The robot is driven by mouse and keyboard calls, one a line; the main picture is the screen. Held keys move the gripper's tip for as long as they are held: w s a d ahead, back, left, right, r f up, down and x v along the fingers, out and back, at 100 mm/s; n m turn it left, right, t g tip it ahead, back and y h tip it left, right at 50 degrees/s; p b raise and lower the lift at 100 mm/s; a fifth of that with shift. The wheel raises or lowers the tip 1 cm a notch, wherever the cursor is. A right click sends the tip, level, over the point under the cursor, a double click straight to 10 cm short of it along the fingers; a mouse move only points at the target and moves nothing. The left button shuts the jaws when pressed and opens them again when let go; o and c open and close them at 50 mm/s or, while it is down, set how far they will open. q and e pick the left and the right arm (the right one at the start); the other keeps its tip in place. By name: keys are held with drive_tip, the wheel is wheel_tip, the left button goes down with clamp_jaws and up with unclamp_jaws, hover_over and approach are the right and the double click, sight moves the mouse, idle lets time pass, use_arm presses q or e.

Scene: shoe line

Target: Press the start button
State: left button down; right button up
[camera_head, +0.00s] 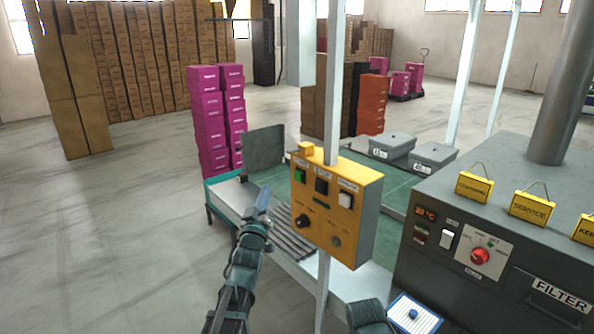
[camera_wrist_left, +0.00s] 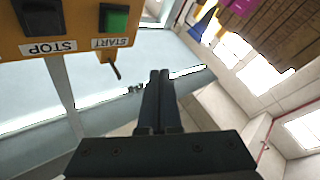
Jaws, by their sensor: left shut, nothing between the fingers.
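The green start button (camera_head: 300,176) is at the upper left of the yellow control box (camera_head: 364,222), which is mounted on a white post. In the left wrist view the start button (camera_wrist_left: 117,20) is at the top, above an upside-down START label (camera_wrist_left: 110,43). The black stop button (camera_head: 321,187) is just right of it in the head view. My left gripper (camera_head: 264,194) is shut and empty, left of the box and slightly lower than the button. In the left wrist view its fingertips (camera_wrist_left: 158,77) are apart from the button. My right gripper is not seen.
A grey machine (camera_head: 470,219) with a red knob stands at the right. Magenta box stacks (camera_head: 209,120) stand behind. The floor at left is clear.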

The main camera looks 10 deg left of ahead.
sight(299, 176)
use_arm(q)
drive_tip(key=w+d, duration=0.5)
drive_tip(key=w, duration=0.2)
drive_tip(key=shift+d, duration=0.25)
idle(0.4)
drive_tip(key=shift+w, duration=0.1)
idle(1.9)
drive_tip(key=shift+w+d, duration=0.25)
